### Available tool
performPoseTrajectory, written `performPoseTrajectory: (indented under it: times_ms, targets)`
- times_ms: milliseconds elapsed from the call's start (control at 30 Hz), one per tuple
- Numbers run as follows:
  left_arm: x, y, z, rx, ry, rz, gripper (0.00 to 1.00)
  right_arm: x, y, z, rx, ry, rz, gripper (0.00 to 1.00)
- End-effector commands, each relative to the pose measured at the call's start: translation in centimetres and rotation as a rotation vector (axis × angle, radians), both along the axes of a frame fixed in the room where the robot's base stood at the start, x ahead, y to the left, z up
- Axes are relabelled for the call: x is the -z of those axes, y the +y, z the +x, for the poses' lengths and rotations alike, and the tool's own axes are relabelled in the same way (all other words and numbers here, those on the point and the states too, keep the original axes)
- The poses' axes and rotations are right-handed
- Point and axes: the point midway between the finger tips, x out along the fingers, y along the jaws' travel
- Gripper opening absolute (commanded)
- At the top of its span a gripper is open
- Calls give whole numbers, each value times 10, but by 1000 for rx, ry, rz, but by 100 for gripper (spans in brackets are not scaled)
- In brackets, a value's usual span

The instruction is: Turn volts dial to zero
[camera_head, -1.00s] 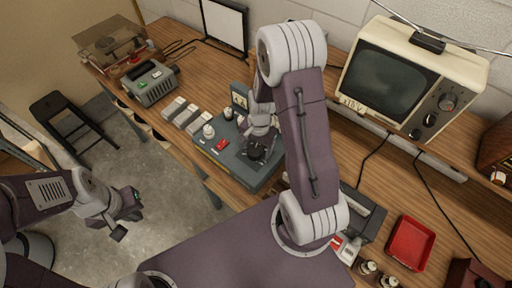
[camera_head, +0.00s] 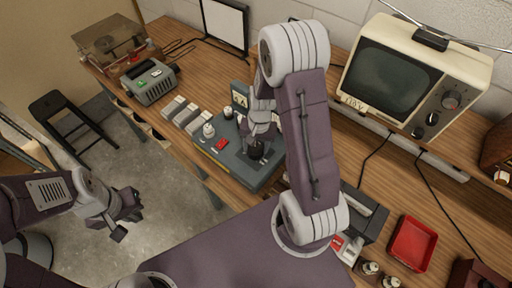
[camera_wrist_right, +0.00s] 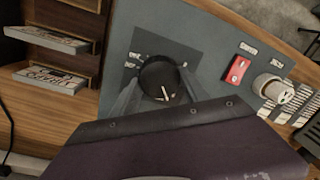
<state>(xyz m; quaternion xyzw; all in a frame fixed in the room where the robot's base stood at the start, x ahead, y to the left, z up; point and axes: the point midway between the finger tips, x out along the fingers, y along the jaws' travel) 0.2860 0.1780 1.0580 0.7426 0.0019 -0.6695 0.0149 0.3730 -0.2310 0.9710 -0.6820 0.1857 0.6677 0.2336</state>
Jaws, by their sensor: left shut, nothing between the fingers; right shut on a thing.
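A black round dial (camera_wrist_right: 160,80) with a white pointer mark sits on a dark plate on the grey control box (camera_head: 227,160). In the right wrist view the pointer mark is toward the near side of the dial; the small lettering beside it is too blurred to read. My right gripper (camera_wrist_right: 158,90) is shut on this dial, one finger on each side. In the head view the right gripper (camera_head: 258,152) partly hides the dial. My left gripper (camera_head: 126,213) is shut and empty, over the floor left of the bench.
The box also carries a red switch (camera_wrist_right: 237,70) and a white knob (camera_wrist_right: 272,87). A cream monitor (camera_head: 415,75), a red tray (camera_head: 412,243) and a grey-green device (camera_head: 150,82) stand on the wooden bench. Small bottles stand at the front right.

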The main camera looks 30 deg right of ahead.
Motion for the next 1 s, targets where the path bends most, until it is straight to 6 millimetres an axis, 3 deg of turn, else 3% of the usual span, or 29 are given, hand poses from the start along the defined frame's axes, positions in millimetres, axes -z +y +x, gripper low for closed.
performPoseTrajectory:
  times_ms: [1000]
  targets:
    - [13,0,0,0,0,0,0,-1,4,4,-967,-4,-2,12]
